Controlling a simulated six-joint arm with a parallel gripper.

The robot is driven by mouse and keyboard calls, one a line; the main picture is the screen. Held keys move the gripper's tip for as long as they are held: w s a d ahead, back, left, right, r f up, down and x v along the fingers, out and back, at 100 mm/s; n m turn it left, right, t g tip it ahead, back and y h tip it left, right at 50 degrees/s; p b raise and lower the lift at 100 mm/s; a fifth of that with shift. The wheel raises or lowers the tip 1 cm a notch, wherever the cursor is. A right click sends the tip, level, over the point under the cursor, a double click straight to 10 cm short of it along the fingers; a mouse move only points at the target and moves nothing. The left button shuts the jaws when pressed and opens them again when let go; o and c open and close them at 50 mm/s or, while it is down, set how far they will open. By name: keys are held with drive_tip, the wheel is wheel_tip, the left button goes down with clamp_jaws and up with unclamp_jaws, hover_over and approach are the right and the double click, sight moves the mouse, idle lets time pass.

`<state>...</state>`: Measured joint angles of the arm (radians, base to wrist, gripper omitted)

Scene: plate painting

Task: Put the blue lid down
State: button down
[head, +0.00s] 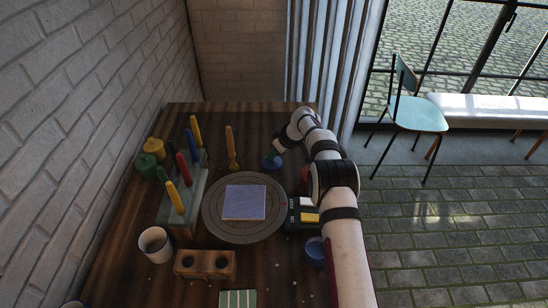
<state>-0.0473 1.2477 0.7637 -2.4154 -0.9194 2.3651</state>
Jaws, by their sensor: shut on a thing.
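The blue lid (269,163) is a small dark blue disc at the far side of the table, behind the turntable. My gripper (277,152) is shut on it from the right. The fingers are small in this view, and I cannot tell whether the lid touches the table or hangs just above it. A round blue pot (315,250) stands at the right of the table, close beside my arm, which hides part of that side.
A round turntable (215,222) bears a square lilac plate (244,203). Left are a brush rack (172,211), a yellow pot (155,146), a green pot (147,166) and a white mug (155,243). An orange brush (230,145) stands near the lid. A wooden block (205,265) sits in front.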

drive_tip(key=shift+f, duration=0.75)
drive_tip(key=c, duration=0.7)
unclamp_jaws()
drive_tip(key=shift+f, duration=0.1)
